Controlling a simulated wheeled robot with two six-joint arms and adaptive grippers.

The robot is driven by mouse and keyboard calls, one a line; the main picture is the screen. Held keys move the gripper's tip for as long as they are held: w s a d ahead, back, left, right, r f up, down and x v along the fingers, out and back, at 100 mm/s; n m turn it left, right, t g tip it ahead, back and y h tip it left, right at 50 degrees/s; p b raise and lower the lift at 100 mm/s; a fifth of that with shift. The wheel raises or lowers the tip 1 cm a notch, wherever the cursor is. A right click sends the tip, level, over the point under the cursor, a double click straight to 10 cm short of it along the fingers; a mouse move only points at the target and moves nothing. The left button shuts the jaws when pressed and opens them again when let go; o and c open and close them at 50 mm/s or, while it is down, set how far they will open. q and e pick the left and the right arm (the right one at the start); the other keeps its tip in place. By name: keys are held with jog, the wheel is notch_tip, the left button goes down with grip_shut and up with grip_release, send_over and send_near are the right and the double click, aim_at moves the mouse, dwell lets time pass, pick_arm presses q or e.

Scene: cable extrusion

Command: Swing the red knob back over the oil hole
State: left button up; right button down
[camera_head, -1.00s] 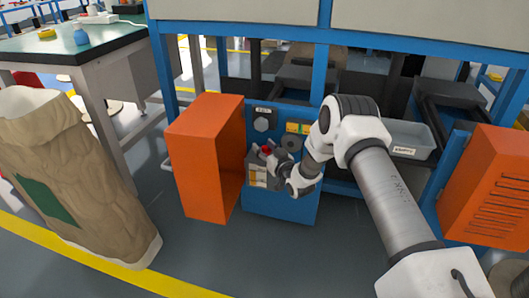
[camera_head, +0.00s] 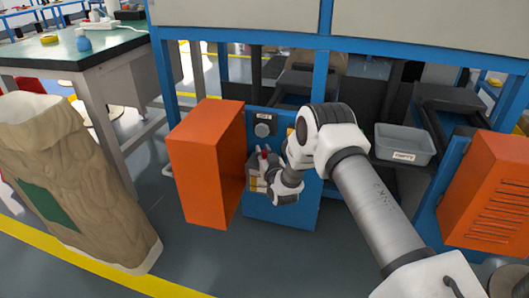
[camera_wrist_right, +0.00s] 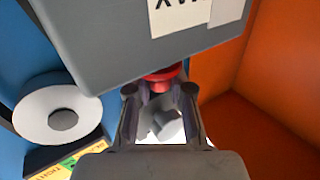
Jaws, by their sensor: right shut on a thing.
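The red knob (camera_head: 264,153) shows as a small red spot at the top of the grey oil unit (camera_head: 256,184) inside the blue cabinet. In the right wrist view the red knob (camera_wrist_right: 163,77) lies at the fingertips, partly covered by a grey block with dark lettering (camera_wrist_right: 130,40). My right gripper (camera_wrist_right: 160,92) has its fingers on both sides of the knob and is shut on it. In the head view the right gripper (camera_head: 265,168) is small and partly hidden by its own wrist. The oil hole cannot be made out. My left gripper is not in view.
The open orange door (camera_head: 205,165) stands close left of the gripper; its orange panel fills the right of the wrist view. A pale round part (camera_wrist_right: 55,118) sits to the left there. A grey bin (camera_head: 404,145) and another orange door (camera_head: 490,190) are at right.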

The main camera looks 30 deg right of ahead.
jog(key=c, duration=1)
grip_release()
jog(key=v, duration=1.2)
